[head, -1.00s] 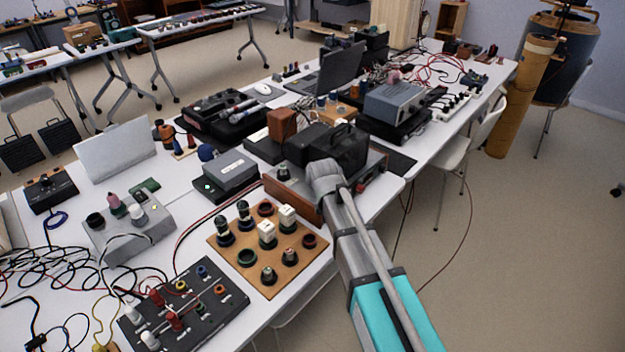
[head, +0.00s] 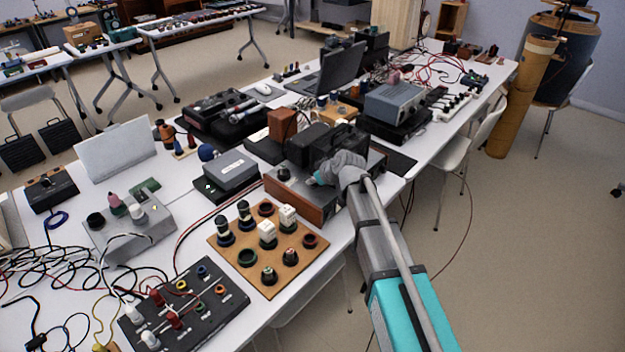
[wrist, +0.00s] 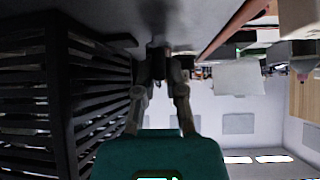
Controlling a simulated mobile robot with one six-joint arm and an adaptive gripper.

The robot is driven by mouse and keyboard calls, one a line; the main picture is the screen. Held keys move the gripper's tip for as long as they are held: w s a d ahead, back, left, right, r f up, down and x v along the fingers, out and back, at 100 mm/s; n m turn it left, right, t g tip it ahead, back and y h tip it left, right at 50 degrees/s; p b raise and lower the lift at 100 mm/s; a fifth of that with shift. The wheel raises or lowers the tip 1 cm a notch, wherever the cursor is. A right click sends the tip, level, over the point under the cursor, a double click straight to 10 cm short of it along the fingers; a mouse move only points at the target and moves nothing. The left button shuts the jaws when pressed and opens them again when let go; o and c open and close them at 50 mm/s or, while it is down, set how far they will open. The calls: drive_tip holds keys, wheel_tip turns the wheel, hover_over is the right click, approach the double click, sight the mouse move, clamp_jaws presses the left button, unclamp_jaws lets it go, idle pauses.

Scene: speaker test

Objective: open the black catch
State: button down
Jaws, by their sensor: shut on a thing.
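In the wrist view my gripper (wrist: 158,70) has its two grey fingers closed on a small dark piece (wrist: 157,55), which looks like the black catch. The piece sits against a grey surface that fills the top of that view. In the head view my gripper (head: 311,181) is low over the grey top of a wooden-sided unit (head: 290,196), just in front of a black box (head: 310,146). The catch cannot be made out in the head view.
The black box's slatted side (wrist: 85,85) stands close to my fingers in the wrist view. A dark round knob (head: 284,173) is on the unit's left part. A wooden board with several terminals (head: 267,250) lies in front. A grey-topped box (head: 231,171) stands left.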

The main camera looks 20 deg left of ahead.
drive_tip(key=shift+d+n, duration=0.1)
drive_tip(key=shift+n, duration=0.2)
drive_tip(key=c, duration=0.7)
unclamp_jaws()
wheel_tip(320, 180, up, 9)
drive_tip(key=p, duration=0.9)
drive_tip(key=shift+r, duration=0.15)
drive_tip(key=shift+r+p, duration=0.2)
drive_tip(key=shift+p, duration=0.2)
